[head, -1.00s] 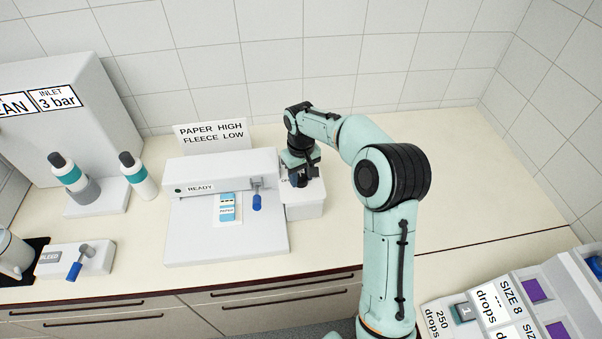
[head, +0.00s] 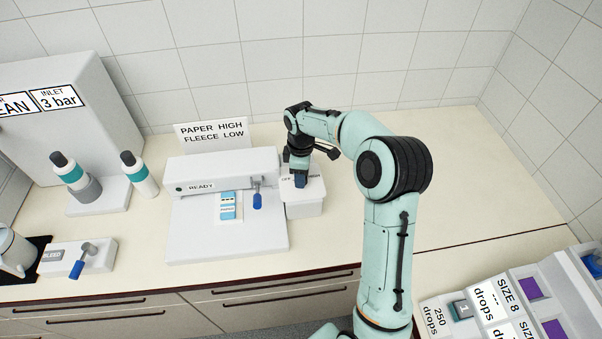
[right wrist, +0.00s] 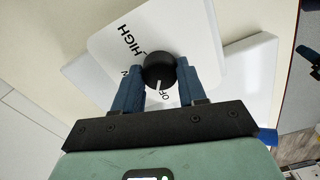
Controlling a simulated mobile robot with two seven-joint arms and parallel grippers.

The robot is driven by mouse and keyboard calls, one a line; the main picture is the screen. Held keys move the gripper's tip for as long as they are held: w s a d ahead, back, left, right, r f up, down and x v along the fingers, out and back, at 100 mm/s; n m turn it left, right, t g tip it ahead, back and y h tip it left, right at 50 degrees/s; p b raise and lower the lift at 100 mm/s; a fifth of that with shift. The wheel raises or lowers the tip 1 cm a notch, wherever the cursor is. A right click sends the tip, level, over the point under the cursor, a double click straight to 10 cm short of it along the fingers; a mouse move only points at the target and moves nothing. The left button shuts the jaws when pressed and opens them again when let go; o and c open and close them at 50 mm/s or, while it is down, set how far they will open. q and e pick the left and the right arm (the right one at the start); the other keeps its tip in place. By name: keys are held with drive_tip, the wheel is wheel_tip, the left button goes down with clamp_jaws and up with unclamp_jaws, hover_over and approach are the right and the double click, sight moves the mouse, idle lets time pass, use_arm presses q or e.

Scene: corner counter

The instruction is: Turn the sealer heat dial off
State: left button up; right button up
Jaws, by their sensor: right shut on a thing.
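The sealer (head: 225,168) is a white machine with a READY label and a blue-gripped lever. Its dial box (head: 305,208) stands at its right end. In the right wrist view, the black heat dial (right wrist: 159,70) sits on a white plate (right wrist: 185,32) marked HIGH and OFF, with another word mostly hidden. The dial's white line points toward OFF, whose last part is hidden by a finger. My right gripper (head: 300,182) is over the dial box from above. Its blue fingers (right wrist: 158,78) are shut on the dial from both sides. My left gripper is not in view.
A PAPER HIGH, FLEECE LOW sign (head: 212,135) stands behind the sealer. A blue packet (head: 228,205) lies on it. Bottles (head: 138,174) and a BLEED lever block (head: 78,259) are at left. The counter (head: 460,190) right of my arm is clear.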

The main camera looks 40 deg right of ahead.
drive_tip(key=shift+n, duration=1.5)
drive_tip(key=o, duration=1)
drive_tip(key=shift+o, duration=0.2)
wheel_tip(320, 180, up, 13)
drive_tip(key=shift+r, duration=0.2)
